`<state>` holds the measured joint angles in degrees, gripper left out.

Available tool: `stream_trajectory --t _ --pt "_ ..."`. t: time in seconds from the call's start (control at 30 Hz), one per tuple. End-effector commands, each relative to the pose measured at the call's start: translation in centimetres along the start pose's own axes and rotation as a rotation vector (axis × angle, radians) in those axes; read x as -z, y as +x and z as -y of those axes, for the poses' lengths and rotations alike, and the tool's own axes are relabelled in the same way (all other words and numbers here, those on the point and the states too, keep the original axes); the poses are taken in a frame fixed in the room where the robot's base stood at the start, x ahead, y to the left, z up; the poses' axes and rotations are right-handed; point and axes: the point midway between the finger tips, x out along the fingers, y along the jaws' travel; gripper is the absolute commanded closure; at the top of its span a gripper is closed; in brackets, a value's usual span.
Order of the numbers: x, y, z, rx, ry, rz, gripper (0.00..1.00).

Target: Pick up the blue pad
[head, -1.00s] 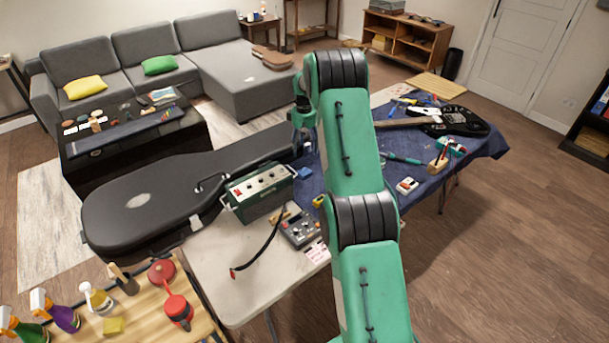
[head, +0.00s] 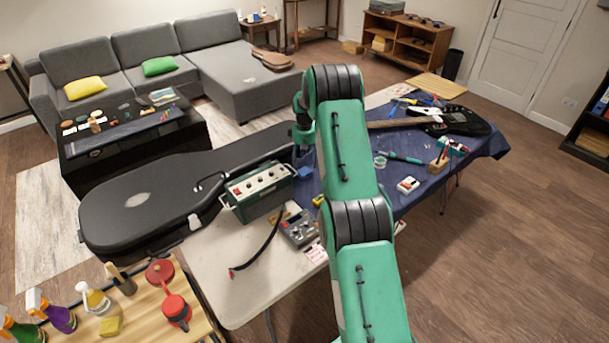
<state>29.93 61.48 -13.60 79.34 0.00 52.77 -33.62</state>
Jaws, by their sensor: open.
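A small blue pad (head: 305,172) lies on the dark blue cloth, just right of the green amplifier box and left of my arm. My gripper (head: 303,150) is small and dark here, pointing down just above the pad. It is open. The arm's green links cover part of the area to its right. I cannot tell whether the fingertips touch the pad or stay apart from it.
The green box (head: 258,188) and the black guitar case (head: 150,205) lie close on the left. A grey pedal (head: 298,230) sits in front. An electric guitar (head: 455,121), tools and small parts occupy the cloth (head: 425,205) on the right.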

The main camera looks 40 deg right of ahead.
Motion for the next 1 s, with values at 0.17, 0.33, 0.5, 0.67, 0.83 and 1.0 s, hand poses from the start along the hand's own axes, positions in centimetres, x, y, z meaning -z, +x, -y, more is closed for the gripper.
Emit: stream_trajectory --t 0.17,0.33,0.5,0.67,0.83,1.0 --pt "0.0 0.0 0.0 0.0 0.0 0.0 0.31" --pt "0.0 0.5 0.0 0.0 0.0 0.0 0.31" --pt "-0.1 2.1 -0.1 0.001 0.0 0.001 0.31" --pt "-0.1 3.8 -0.1 0.001 0.0 0.001 0.31" --pt "-0.1 5.0 -0.1 0.0 0.0 0.0 0.31" --pt "0.0 5.2 -0.1 0.0 0.0 0.0 0.31"
